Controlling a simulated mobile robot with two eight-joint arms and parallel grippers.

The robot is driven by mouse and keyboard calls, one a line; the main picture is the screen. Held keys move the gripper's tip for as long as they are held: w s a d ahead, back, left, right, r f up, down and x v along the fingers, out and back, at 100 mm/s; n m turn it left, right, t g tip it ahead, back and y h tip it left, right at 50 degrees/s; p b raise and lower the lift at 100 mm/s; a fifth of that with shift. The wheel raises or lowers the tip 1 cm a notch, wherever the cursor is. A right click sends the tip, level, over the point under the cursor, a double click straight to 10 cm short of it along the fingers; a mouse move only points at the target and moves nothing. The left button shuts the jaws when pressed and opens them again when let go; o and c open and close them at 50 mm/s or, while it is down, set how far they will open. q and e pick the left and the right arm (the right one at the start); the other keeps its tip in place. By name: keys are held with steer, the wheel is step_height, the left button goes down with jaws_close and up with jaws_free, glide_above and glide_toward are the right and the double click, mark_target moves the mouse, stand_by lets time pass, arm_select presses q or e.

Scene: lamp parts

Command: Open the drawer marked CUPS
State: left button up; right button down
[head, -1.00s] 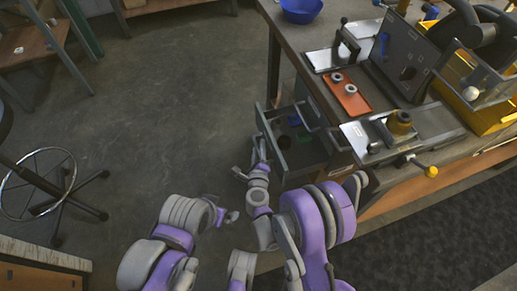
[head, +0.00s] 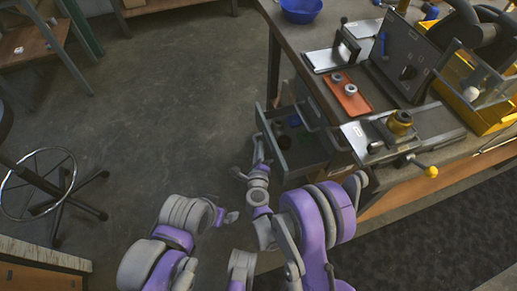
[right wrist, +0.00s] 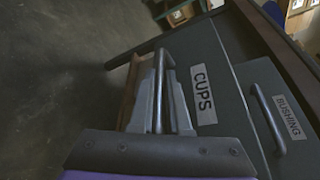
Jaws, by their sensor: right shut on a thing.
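The drawer marked CUPS (right wrist: 203,88) shows its front and white label in the right wrist view. In the head view the drawer (head: 302,153) stands pulled out from under the workbench, with small green and blue things inside. My right gripper (right wrist: 160,95) is shut on the drawer's bar handle (right wrist: 158,70). In the head view my right gripper (head: 258,152) is at the drawer's front, where the handle is mostly hidden. My left gripper (head: 229,217) is left of and below it, away from the drawer; its jaws are too small to read.
A second drawer marked BUSHING (right wrist: 283,112) is beside the CUPS drawer. The workbench (head: 328,92) carries a blue bowl (head: 300,9), an orange tray (head: 348,96) and a yellow bin (head: 487,116). A wheeled stool (head: 60,190) stands at the left. The floor between is clear.

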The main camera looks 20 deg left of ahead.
stand_by(0.7)
steer(key=s+a, duration=0.1)
steer(key=s+a+b, duration=0.1)
steer(key=a, duration=0.1)
steer(key=c, duration=0.9)
jaws_free()
steer(key=shift+d, duration=0.15)
